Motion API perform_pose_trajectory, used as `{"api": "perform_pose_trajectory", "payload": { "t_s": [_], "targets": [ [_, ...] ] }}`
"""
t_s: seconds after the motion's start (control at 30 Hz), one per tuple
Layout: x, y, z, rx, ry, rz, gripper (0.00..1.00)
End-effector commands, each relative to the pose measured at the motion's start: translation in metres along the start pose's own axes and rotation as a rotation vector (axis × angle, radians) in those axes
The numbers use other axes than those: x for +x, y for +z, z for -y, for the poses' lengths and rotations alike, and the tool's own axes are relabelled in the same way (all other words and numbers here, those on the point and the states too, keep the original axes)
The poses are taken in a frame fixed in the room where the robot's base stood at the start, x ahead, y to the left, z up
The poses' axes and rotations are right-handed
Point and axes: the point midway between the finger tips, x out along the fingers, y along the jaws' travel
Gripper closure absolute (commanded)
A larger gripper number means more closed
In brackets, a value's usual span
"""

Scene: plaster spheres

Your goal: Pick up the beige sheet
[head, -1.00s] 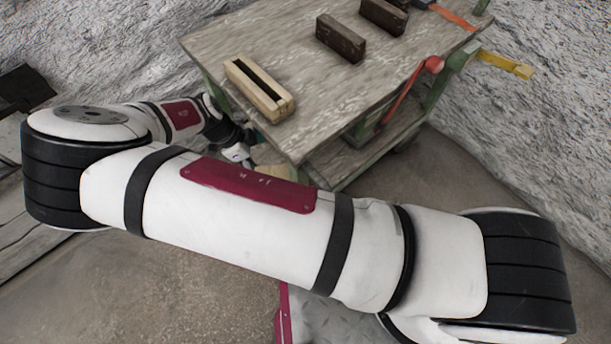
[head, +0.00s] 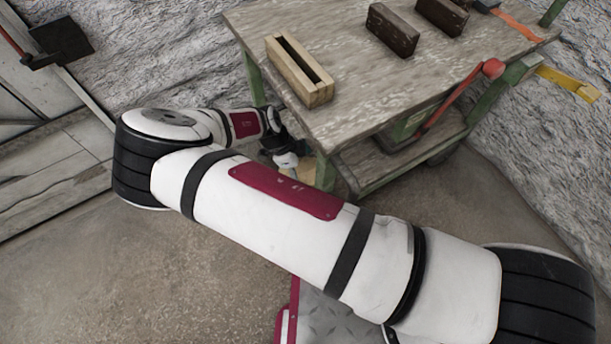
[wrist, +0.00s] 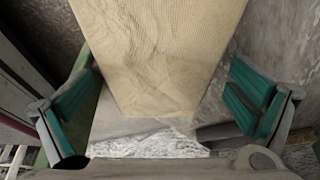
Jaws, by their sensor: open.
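The beige sheet (wrist: 155,40) fills the upper middle of the wrist view, with a woven, slightly wrinkled surface and its near edge towards me. My gripper (wrist: 165,95) is open, one green-padded finger on each side of the sheet. Gaps show between the sheet and both pads near its lower edge; I cannot tell its exact depth between them. In the head view my gripper (head: 285,155) is low beside the table's near-left leg, and a small beige patch of the sheet (head: 306,172) shows by it. The rest is hidden by my arm and the table.
A worn workbench (head: 370,100) with green legs and a lower shelf stands close to my gripper. A wooden block with a slot (head: 298,72) and dark brown blocks (head: 392,30) are on top. A red-handled lever (head: 460,95) sticks out at its side. Bare floor lies at lower left.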

Motion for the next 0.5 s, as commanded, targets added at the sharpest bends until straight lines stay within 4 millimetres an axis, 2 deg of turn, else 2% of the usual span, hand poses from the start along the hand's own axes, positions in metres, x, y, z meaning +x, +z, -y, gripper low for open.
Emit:
{"api": "perform_pose_trajectory", "payload": {
  "t_s": [0.03,0.1,0.37,0.5],
  "targets": [
    [0.0113,0.0006,-0.0004,0.001,0.001,-0.001,0.00],
    [0.0184,0.0002,-0.0002,0.000,0.000,-0.001,0.00],
    [0.0196,-0.0004,0.0002,0.000,-0.001,0.000,0.00],
    [0.0195,-0.0003,0.0002,0.000,-0.001,0.000,0.32]
  ]
}}
